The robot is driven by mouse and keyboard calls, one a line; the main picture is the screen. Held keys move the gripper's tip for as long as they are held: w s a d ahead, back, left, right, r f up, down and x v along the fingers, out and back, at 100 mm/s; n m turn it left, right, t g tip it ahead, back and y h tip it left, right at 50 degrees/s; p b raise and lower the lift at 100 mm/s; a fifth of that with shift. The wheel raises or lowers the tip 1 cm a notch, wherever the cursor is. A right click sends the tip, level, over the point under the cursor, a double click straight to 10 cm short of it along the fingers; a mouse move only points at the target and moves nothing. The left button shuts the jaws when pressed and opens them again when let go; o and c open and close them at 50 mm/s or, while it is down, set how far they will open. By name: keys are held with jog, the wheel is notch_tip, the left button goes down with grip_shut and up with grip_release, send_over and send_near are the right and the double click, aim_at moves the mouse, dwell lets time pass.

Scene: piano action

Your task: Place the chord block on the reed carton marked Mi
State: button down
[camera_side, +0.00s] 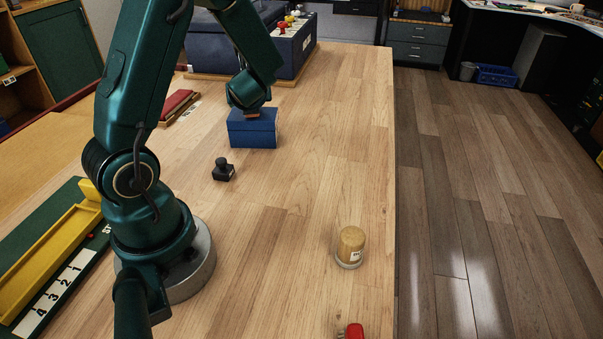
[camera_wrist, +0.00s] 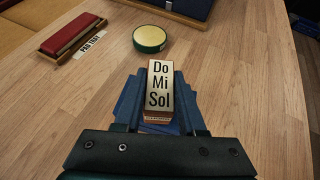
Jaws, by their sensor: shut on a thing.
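The chord block (camera_wrist: 159,90) is a small pale block with "Do Mi Sol" on its face and a reddish-brown end. My gripper (camera_wrist: 158,122) is shut on it. In the side view my gripper (camera_side: 251,108) is right over a blue carton (camera_side: 253,134), with a reddish strip of the block (camera_side: 252,115) at the carton's top. I cannot tell whether the block touches the carton. Dark blue surfaces flank the block in the wrist view. No Mi mark on the carton is legible.
A black stamp-like piece (camera_side: 223,170) stands in front of the carton. A red pad (camera_side: 179,104) lies at the left. A round yellow tin (camera_wrist: 150,38) lies beyond the block. A cork-coloured jar (camera_side: 351,246) stands near the right edge.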

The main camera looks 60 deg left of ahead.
jog(key=shift+f, duration=0.3)
jog(key=shift+f, duration=0.1)
jog(key=c, duration=0.5)
grip_release()
